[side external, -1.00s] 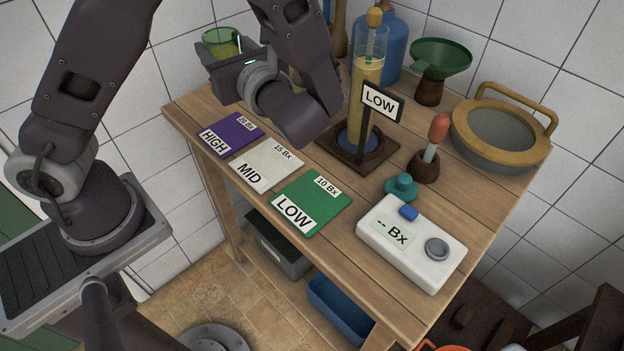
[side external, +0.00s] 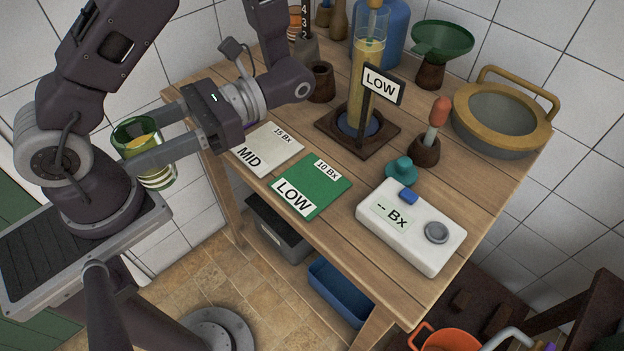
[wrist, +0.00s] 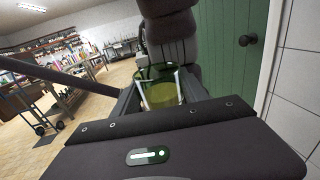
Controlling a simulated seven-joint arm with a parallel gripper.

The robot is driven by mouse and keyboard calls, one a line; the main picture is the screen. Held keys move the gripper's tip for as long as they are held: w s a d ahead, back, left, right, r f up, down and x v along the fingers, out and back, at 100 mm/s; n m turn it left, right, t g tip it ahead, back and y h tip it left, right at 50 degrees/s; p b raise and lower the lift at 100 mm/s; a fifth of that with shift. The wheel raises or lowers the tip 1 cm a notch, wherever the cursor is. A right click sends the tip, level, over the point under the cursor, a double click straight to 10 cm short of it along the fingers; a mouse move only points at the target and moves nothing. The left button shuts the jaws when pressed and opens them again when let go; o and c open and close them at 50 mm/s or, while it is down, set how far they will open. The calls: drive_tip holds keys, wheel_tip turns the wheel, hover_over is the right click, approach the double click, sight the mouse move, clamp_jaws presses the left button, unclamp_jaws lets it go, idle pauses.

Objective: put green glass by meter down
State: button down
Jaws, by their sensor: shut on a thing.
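My gripper (side external: 160,133) is shut on the green glass (side external: 157,178), which holds some yellow liquid and has pale bands near its base. The glass is in the air beyond the table's left edge, close to my own arm. It also shows between the fingers in the wrist view (wrist: 160,88). The meter (side external: 410,226) is a white box reading "-- Bx", with a blue part and a grey round knob, at the table's front right. The gripper is well to the left of it.
The LOW (side external: 309,187) and MID (side external: 266,150) cards lie left of the meter. A tall cylinder (side external: 365,85) with a LOW sign (side external: 382,85), a teal stopper (side external: 402,171), a dropper in a holder (side external: 424,150) and a sieve (side external: 500,122) stand behind. Bare wood lies in front of the cards.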

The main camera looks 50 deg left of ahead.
drive_tip(key=w+d+r+n+t+h, duration=0.4)
drive_tip(key=w+d+n+t+h, duration=0.3)
drive_tip(key=d+n+h, duration=0.65)
drive_tip(key=w+a+r+n+t+h, duration=0.25)
drive_tip(key=w+t+h, duration=0.2)
drive_tip(key=w, duration=0.35)
drive_tip(key=w+a+r+n+t+h, duration=0.2)
drive_tip(key=w+n+t+h, duration=0.15)
drive_tip(key=w+t, duration=0.3)
drive_tip(key=shift+n, duration=0.25)
drive_tip(key=f, duration=2.1)
drive_tip(key=shift+w+d, duration=0.2)
drive_tip(key=shift+w, duration=0.15)
drive_tip(key=shift+f, duration=0.1)
drive_tip(key=c, duration=0.6)
unclamp_jaws()
